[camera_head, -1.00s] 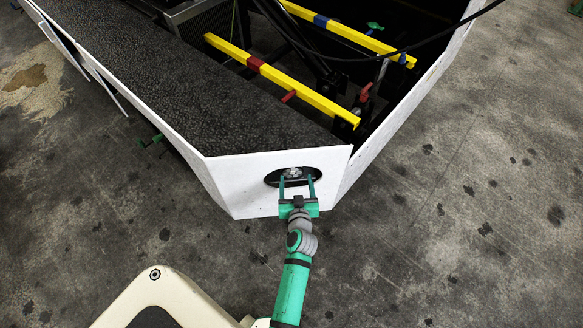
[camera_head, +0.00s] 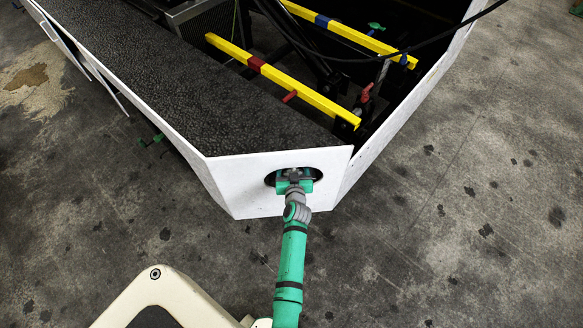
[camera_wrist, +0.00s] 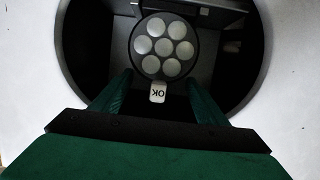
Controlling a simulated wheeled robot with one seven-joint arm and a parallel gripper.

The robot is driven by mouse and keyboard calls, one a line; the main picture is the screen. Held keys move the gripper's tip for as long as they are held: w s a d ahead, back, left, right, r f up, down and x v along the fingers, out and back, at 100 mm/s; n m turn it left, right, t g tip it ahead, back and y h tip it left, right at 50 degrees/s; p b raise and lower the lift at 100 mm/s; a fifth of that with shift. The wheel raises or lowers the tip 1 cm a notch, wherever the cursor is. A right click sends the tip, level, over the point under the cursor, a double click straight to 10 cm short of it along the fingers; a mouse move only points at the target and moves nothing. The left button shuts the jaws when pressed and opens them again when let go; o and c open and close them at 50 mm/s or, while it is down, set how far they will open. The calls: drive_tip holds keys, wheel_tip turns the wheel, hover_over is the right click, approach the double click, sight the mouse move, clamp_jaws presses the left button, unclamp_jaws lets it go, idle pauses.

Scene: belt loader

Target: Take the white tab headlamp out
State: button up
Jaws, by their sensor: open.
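The headlamp (camera_wrist: 163,46) is a round dark lamp with several pale round lenses, inside the dark oval opening (camera_wrist: 252,70) in the loader's white front panel. A white tab (camera_wrist: 158,92) with the letters "OK" upside down hangs below its rim in the wrist view. My gripper (camera_wrist: 158,86) is open, its two green fingers reaching into the opening on either side of the tab, below the lamp body. I cannot tell whether they touch anything. In the head view my gripper (camera_head: 294,178) covers the opening and hides the lamp.
The white front panel (camera_head: 245,190) surrounds the opening closely on all sides. Behind it lie the loader's black textured deck (camera_head: 150,85) and yellow bars (camera_head: 310,95). A dark cable crosses at the top right.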

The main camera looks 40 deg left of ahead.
drive_tip(key=shift+w+a+f, duration=0.1)
drive_tip(key=shift+w, duration=0.25)
drive_tip(key=shift+c, duration=0.4)
